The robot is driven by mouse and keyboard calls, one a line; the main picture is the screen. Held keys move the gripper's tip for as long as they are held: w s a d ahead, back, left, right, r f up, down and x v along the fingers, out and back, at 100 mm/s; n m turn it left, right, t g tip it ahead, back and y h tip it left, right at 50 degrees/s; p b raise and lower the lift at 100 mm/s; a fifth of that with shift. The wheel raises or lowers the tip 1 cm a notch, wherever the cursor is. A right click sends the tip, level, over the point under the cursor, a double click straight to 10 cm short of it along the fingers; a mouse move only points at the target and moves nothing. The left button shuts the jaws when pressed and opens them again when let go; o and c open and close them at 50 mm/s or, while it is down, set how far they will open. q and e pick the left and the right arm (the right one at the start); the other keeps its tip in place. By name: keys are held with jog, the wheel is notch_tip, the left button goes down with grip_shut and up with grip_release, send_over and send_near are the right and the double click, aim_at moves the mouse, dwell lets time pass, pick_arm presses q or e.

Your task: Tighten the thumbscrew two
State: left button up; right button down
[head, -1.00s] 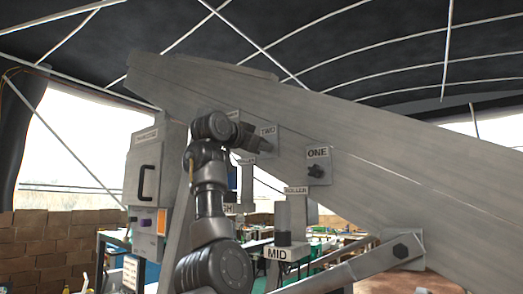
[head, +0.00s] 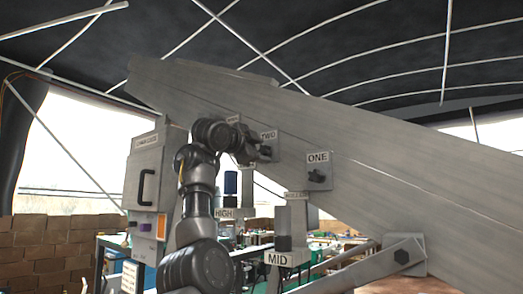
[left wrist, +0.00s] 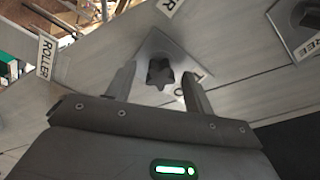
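Thumbscrew two is a dark star-shaped knob (left wrist: 160,73) on a square metal plate (left wrist: 160,45) in the left wrist view. In the head view its label TWO (head: 269,135) is on the grey sloping beam. My left gripper (left wrist: 158,73) is open, with one finger on each side of the knob and a visible gap on both sides. The right finger partly covers the TWO label. In the head view my left gripper (head: 260,153) is at the plate and hides much of it. My right gripper is not in view.
Thumbscrew one (head: 318,175) sits lower right on the beam (head: 400,180). A neighbouring dark knob (left wrist: 308,14) shows at the wrist view's upper right. A grey control box (head: 144,180) stands left of my arm. Posts labelled HIGH (head: 224,213) and MID (head: 278,259) stand below the beam.

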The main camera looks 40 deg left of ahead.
aim_at(262, 150)
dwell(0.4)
pick_arm(q)
jog(key=shift+s+f+b, duration=0.1)
jog(key=shift+s+b, duration=0.75)
jog(key=shift+b, duration=0.05)
jog(key=shift+s+b, duration=0.75)
jog(key=shift+s, duration=0.45)
